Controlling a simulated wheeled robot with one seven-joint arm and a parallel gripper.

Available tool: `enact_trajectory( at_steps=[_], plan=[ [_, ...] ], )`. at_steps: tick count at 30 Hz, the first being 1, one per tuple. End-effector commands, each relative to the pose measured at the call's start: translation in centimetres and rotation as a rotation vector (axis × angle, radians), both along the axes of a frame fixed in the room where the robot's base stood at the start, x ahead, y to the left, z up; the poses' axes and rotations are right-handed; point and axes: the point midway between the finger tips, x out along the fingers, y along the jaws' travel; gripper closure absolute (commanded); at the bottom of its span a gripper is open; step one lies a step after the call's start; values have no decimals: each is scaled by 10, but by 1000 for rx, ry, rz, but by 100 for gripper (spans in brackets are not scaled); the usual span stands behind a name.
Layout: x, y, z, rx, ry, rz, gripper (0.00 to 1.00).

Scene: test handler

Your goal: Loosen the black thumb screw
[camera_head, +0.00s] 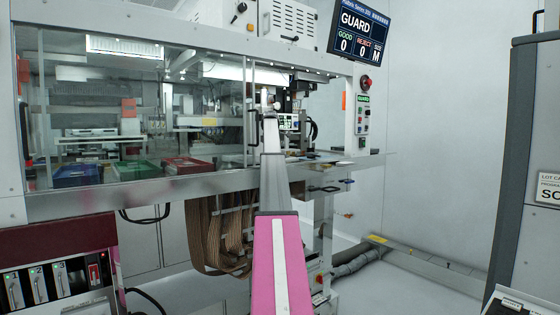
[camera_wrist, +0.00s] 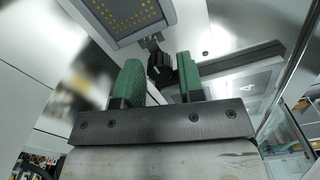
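The black thumb screw (camera_wrist: 159,68) is a dark ribbed knob in the upper middle of the wrist view, hanging by a small metal bracket from a grey panel with rows of yellow dots (camera_wrist: 125,18). My gripper (camera_wrist: 157,61) has two green fingers, standing apart on either side of the knob. A gap shows between the knob and each finger, clearer on the left. I cannot tell how far the knob reaches in between the fingertips. In the head view my arm stretches into the machine and the screw cannot be made out.
In the head view, blue (camera_head: 78,175), green (camera_head: 136,169) and red (camera_head: 187,167) trays sit behind glass left of my arm. A monitor (camera_head: 361,33) reads GUARD.

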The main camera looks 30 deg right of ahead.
Motion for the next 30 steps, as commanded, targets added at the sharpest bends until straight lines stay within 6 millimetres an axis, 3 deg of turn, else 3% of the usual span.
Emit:
enact_trajectory(
  at_steps=[2,4,5,11,20,30],
  plan=[
    [0,0,0,0,0,0,65],
    [0,0,0,0,0,0,87],
    [0,0,0,0,0,0,89],
    [0,0,0,0,0,28,89],
    [0,0,0,0,0,269,89],
    [0,0,0,0,0,294,89]
  ],
)
